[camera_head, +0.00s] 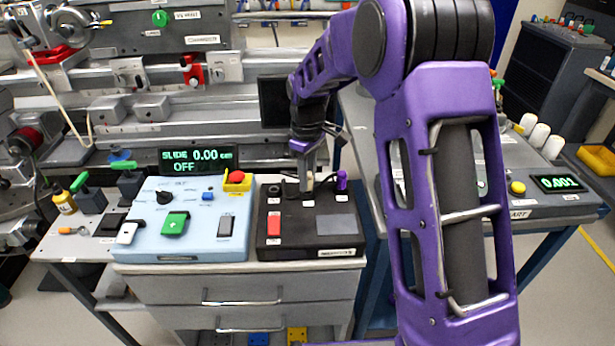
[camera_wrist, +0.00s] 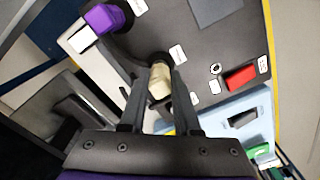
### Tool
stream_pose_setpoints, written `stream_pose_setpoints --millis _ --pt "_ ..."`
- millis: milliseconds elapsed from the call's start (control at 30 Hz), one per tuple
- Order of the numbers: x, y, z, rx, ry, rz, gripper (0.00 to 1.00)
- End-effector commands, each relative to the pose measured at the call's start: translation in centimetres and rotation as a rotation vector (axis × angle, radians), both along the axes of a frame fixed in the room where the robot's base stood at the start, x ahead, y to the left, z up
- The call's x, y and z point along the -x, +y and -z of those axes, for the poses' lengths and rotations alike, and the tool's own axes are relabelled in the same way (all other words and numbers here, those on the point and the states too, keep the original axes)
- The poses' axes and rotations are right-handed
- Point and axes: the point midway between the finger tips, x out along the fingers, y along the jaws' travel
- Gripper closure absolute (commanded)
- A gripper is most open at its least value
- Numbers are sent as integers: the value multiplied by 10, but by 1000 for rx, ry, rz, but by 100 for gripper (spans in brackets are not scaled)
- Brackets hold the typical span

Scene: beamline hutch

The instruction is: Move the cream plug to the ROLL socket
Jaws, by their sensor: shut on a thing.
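The cream plug (camera_wrist: 160,84) is between the two fingers of my gripper (camera_wrist: 154,92), which is shut on it. In the head view, the plug (camera_head: 309,182) shows as a small light patch at the fingertips of my gripper (camera_head: 306,178), over the back of the black panel box (camera_head: 300,244). A dark round socket shows right at the plug's far end in the wrist view; I cannot tell whether the plug sits in it. A purple plug (camera_head: 341,181) stands to the right in the same row. The small white labels are unreadable, so I cannot tell which socket is ROLL.
A red switch (camera_head: 274,224) and grey square pad (camera_head: 337,224) are on the black box. The light-blue control box (camera_head: 190,240) stands left, with a red button on yellow (camera_head: 237,178) and a display (camera_head: 199,157) reading SLIDE 0.00, OFF. A bench (camera_head: 545,198) stands at right.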

Motion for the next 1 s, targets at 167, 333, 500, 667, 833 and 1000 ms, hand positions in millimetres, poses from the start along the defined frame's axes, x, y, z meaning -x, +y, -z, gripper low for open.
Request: stream_pose_setpoints --millis 167,333,500,667,833,1000 --pt "0 0 3 0 0 0 100" --pt "0 0 6 0 0 0 100" --pt "0 0 8 0 0 0 100" --pt "0 0 11 0 0 0 100" --pt "0 0 11 0 0 0 100" --pt "0 0 11 0 0 0 53"
